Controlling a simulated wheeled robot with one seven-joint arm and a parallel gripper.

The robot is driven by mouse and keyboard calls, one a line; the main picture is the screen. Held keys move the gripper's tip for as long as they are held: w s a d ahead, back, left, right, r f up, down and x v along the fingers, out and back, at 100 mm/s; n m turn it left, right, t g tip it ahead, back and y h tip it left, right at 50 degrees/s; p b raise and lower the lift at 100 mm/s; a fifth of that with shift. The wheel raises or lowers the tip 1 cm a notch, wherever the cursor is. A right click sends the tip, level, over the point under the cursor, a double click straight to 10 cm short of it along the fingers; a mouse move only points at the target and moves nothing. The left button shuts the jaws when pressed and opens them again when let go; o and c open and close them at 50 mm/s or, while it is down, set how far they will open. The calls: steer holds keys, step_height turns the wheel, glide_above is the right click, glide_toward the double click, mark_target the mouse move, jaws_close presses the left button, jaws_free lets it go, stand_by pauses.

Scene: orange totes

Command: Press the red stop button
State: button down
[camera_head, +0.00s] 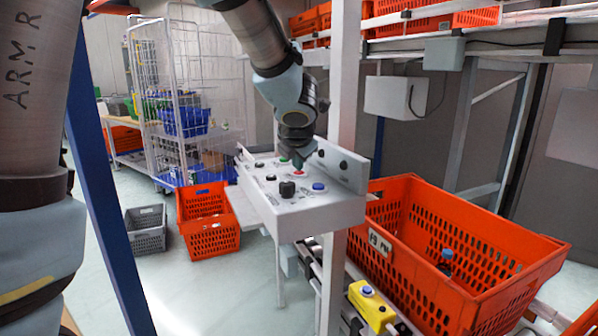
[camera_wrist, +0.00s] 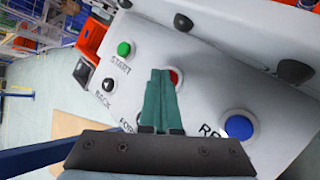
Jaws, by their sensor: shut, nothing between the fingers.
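The red stop button (camera_head: 299,173) is on the top face of a white control box (camera_head: 335,213) in the head view. In the wrist view the red button (camera_wrist: 174,76) shows just behind my gripper's fingertips and is partly hidden by them. My gripper (camera_wrist: 161,73) has green fingers closed together with nothing between them. In the head view my gripper (camera_head: 298,161) points down at the red button from above. I cannot tell whether the tips touch the button.
Near the red button are a green START button (camera_wrist: 124,49), a black BACK button (camera_wrist: 108,85) and a blue button (camera_wrist: 238,127). Black knobs (camera_wrist: 183,22) line the raised back panel. An orange tote (camera_head: 480,250) stands right of the box, and a metal post (camera_head: 343,80) rises behind it.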

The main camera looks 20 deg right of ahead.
mark_target(297, 174)
steer(key=shift+r+p, duration=0.85)
steer(key=shift+p, duration=0.1)
steer(key=shift+r, duration=0.1)
step_height(297, 174, up, 5)
steer(key=p, duration=0.5)
stand_by(0.6)
